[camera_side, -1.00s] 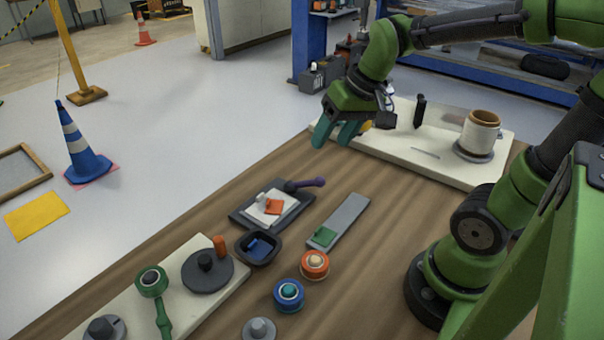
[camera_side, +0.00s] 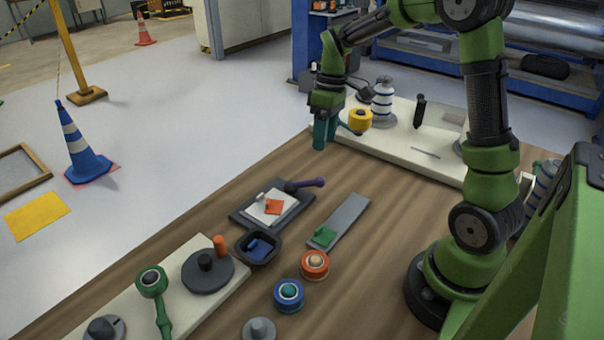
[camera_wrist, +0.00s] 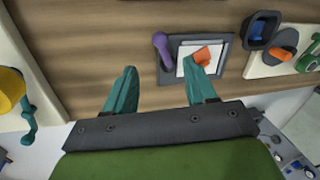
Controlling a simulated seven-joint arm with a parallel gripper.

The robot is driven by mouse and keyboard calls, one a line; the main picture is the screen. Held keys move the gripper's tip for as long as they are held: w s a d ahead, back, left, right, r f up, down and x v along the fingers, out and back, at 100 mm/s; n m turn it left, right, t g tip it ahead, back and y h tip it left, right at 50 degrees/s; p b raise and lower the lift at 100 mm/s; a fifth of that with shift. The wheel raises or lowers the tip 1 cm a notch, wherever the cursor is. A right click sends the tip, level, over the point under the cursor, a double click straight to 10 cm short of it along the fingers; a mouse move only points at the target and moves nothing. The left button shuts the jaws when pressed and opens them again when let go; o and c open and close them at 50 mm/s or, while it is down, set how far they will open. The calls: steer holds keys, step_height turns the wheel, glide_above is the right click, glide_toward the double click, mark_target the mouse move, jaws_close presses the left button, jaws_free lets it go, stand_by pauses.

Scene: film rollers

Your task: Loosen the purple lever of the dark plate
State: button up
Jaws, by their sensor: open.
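The dark plate (camera_side: 243,216) lies on the wooden table and carries a white sheet (camera_side: 262,207) with an orange piece (camera_side: 274,207). The purple lever (camera_side: 312,182) sits at the plate's far right corner in the side view. In the wrist view the purple lever (camera_wrist: 162,46) lies at the left edge of the dark plate (camera_wrist: 172,75). My gripper (camera_side: 322,135) points down, above and behind the lever, apart from it. In the wrist view my gripper's teal fingers (camera_wrist: 160,90) are spread with nothing between them, and the lever shows beyond them.
A dark bowl (camera_side: 258,247) with a blue piece stands in front of the plate. A grey strip (camera_side: 345,217) with a green piece lies to its right. Near my gripper is a yellow round part (camera_side: 360,121) on a pale board (camera_side: 400,155). Bare table lies between that board and the plate.

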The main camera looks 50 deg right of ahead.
mark_target(319, 182)
steer(key=f, duration=0.4)
steer(key=a+f, duration=0.1)
steer(key=f, duration=0.3)
steer(key=a+f, duration=0.1)
steer(key=f, duration=0.3)
steer(key=shift+s+a+f, duration=0.25)
jaws_close()
